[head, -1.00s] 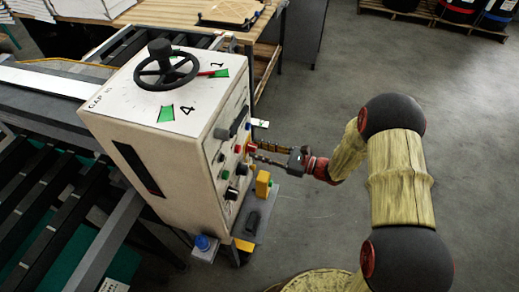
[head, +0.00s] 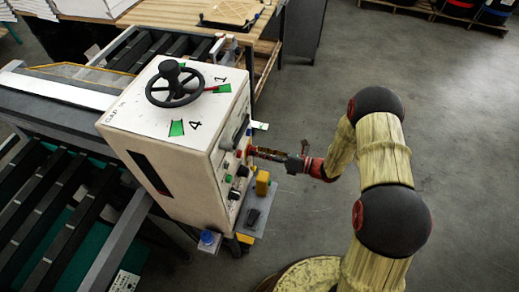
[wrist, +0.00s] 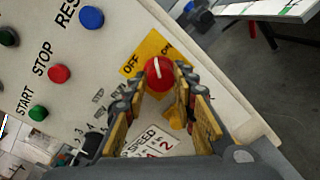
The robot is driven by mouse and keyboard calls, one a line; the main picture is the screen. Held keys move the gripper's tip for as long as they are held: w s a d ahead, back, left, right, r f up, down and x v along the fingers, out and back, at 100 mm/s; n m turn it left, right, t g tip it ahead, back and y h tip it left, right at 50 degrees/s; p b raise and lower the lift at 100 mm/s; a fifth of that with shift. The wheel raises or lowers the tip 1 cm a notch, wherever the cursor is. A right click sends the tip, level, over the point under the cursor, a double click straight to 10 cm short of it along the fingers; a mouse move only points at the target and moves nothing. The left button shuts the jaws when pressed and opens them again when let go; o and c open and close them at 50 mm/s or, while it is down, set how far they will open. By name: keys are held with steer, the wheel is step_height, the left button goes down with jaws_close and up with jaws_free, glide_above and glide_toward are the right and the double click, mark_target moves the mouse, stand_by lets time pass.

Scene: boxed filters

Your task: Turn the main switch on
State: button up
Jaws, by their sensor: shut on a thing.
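The main switch is a red round knob with a white line (wrist: 159,74) on a yellow plate (wrist: 147,52) marked OFF and ON. The line points upward in the wrist view, roughly between the two labels. My gripper (wrist: 160,84) has one finger on each side of the knob and is shut on it. In the head view my gripper (head: 256,152) reaches from the right to the front panel of the white control box (head: 170,127). Its fingers largely hide the knob there.
Blue, red and green buttons sit on the panel; the red STOP button (wrist: 59,74) is left of the knob. A SPEED dial plate (wrist: 150,143) is below. A black handwheel (head: 174,84) tops the box. Open floor lies right.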

steer(key=shift+w+m+g+p, duration=0.1)
steer(key=shift+m+g+p, duration=0.3)
steer(key=shift+m+p, duration=2.25)
steer(key=shift+m+b, duration=0.75)
steer(key=shift+m, duration=0.1)
steer(key=o, duration=1.2)
steer(key=shift+c, duration=0.2)
steer(key=shift+d, duration=0.1)
steer(key=v, duration=1.2)
